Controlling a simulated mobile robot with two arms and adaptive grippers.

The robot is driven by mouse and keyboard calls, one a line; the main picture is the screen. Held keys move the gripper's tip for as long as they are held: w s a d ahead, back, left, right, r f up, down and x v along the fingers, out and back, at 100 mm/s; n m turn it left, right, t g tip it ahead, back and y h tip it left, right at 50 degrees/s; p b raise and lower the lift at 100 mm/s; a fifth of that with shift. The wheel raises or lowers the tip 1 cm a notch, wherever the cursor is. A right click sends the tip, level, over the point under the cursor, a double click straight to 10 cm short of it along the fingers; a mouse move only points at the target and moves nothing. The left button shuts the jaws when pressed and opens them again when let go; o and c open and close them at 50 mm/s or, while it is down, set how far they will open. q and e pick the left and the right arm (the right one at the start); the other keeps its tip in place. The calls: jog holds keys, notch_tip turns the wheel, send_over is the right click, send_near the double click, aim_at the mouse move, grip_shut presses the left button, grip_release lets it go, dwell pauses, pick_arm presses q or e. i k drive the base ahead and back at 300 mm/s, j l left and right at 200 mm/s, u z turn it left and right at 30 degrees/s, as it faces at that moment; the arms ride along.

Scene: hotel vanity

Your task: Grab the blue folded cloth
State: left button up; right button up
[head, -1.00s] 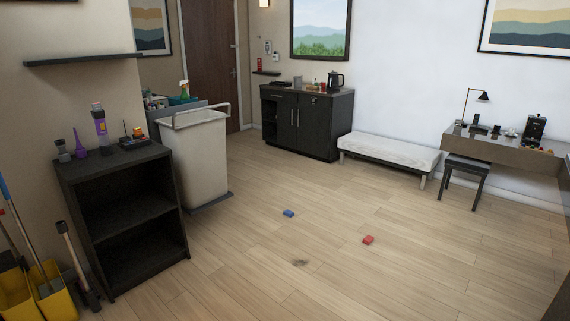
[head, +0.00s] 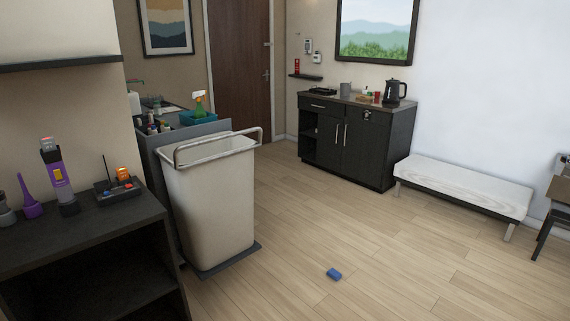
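Neither of my grippers shows in the head view.
A tall beige bin cart (head: 208,205) stands left of the cloth. A dark cabinet (head: 352,145) and a white bench (head: 464,187) line the back. The floor around the cloth is clear.

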aim_at(335, 274)
jog(key=i+z, duration=0.1)
jog(key=i, duration=0.35)
jog(key=i+j+z, duration=0.15)
jog(key=i, duration=0.3)
jog(key=i+j+z, duration=0.1)
jog(key=i, duration=0.35)
jog(key=i+j+z, duration=0.1)
jog(key=i, duration=0.35)
